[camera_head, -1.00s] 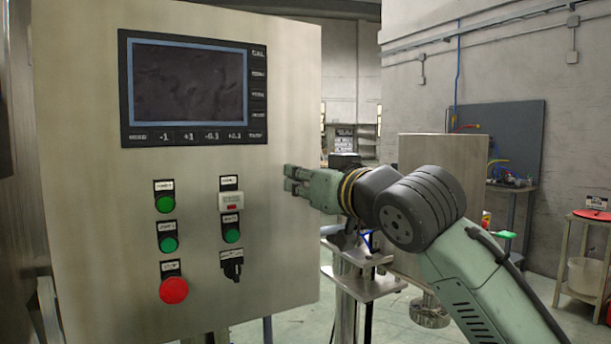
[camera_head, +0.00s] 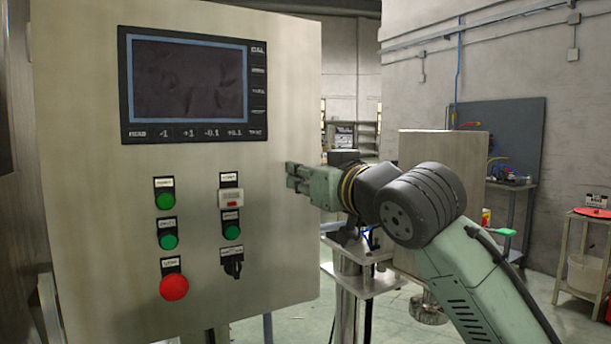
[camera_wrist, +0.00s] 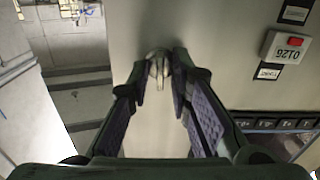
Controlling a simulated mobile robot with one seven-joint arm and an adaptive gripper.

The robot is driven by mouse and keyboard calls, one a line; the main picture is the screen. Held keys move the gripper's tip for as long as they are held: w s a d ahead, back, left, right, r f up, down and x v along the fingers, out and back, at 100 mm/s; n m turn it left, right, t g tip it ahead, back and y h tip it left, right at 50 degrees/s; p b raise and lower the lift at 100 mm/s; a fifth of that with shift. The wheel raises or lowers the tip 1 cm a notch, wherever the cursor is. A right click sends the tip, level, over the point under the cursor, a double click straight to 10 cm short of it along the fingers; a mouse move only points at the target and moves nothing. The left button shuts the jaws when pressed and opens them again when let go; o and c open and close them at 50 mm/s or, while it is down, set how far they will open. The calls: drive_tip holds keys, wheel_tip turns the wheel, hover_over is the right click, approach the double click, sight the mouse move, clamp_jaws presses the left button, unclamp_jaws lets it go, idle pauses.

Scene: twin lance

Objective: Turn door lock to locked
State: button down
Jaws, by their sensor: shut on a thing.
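The door lock (camera_wrist: 158,65) is a small metal knob with a narrow tab on the cabinet door, seen at the upper middle of the wrist view. My gripper (camera_wrist: 161,76) has its two fingertips closed on either side of this knob. In the head view my gripper (camera_head: 291,177) is at the right part of the panel's front face. The lock is not discernible there, behind the fingers. The tab points along the fingers in the wrist view; I cannot tell whether this is the locked position.
The steel cabinet (camera_head: 90,255) carries a dark screen (camera_head: 188,80), green buttons (camera_head: 165,200), a red stop button (camera_head: 174,287) and a black selector switch (camera_head: 232,263). A metal box (camera_head: 440,165) stands behind my arm. Open floor shows to the right.

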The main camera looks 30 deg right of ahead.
drive_tip(key=n+b, duration=0.1)
drive_tip(key=n, duration=0.7)
drive_tip(key=n+b, duration=0.1)
drive_tip(key=n, duration=0.8)
drive_tip(key=shift+a+f, duration=0.15)
drive_tip(key=shift+n, duration=0.4)
drive_tip(key=c, duration=1.8)
unclamp_jaws()
